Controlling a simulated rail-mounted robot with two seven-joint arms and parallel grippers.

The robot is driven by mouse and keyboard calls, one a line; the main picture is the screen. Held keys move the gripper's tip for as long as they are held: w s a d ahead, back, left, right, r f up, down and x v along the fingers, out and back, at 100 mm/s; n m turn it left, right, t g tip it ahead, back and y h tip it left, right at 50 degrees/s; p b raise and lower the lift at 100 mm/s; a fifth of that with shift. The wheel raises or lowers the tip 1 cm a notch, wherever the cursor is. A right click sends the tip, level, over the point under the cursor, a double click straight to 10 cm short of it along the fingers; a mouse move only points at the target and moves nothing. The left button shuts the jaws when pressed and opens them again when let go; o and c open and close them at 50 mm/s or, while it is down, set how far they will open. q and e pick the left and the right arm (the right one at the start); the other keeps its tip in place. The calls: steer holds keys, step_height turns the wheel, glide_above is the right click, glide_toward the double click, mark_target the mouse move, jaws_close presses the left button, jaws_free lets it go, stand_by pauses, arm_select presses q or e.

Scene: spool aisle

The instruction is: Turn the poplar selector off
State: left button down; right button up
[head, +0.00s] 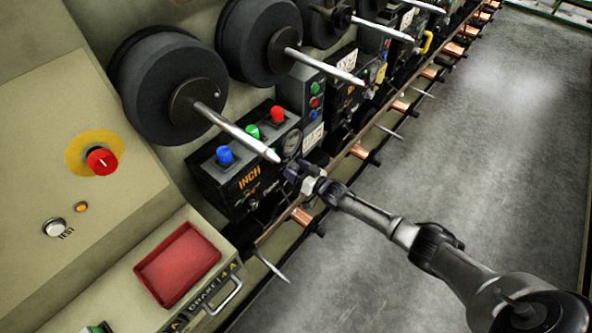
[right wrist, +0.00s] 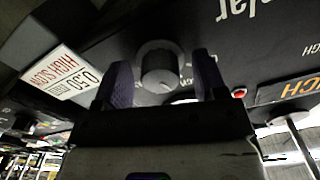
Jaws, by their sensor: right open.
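In the head view the right gripper (head: 304,177) is at the front of the black INCH control box (head: 232,172), and the knob is hidden there. My left gripper is not in view.
A metal spool spindle (head: 238,130) juts out just above the gripper. A red tray (head: 178,264) and red stop button (head: 102,161) are at left. The grey floor (head: 450,170) is clear.

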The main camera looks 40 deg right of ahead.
steer(key=shift+c, duration=0.4)
steer(key=shift+c, duration=0.6)
steer(key=c, duration=0.7)
steer(key=shift+n, duration=1.2)
steer(key=shift+w+n, duration=0.1)
steer(key=shift+n, duration=2.1)
